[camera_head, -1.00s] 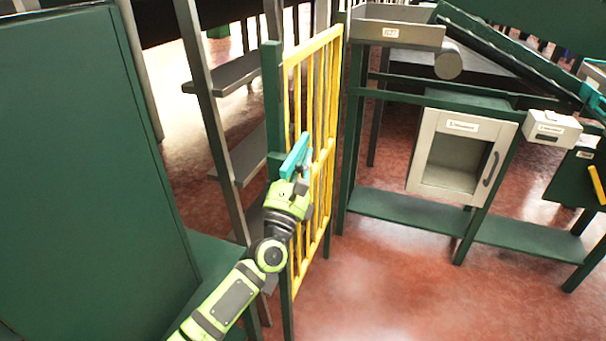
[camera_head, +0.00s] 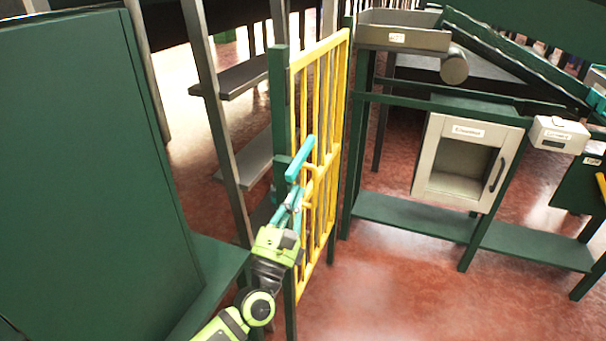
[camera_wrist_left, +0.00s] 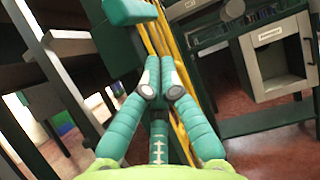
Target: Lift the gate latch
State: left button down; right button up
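The yellow barred gate (camera_head: 320,49) stands upright beside a dark green post (camera_head: 278,110) in the head view. A teal latch bar (camera_head: 300,158) sits at the gate's post-side edge and slopes upward to the right. Its end also shows at the top of the left wrist view (camera_wrist_left: 130,11). My left gripper (camera_head: 299,192) is just below and in front of the latch, apart from it. In the left wrist view its two teal fingers (camera_wrist_left: 161,84) lean together with their tips almost meeting and nothing seen between them. My right gripper is not in view.
A large green panel (camera_head: 85,170) fills the left. Grey shelves (camera_head: 245,160) stand behind the post. Right of the gate are a grey tray (camera_head: 402,37), a white-framed cabinet (camera_head: 424,160) and a low green shelf (camera_head: 415,215). Red floor (camera_head: 370,290) is open in front.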

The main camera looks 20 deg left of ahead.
pick_arm(q)
jog(key=shift+v, duration=1.6)
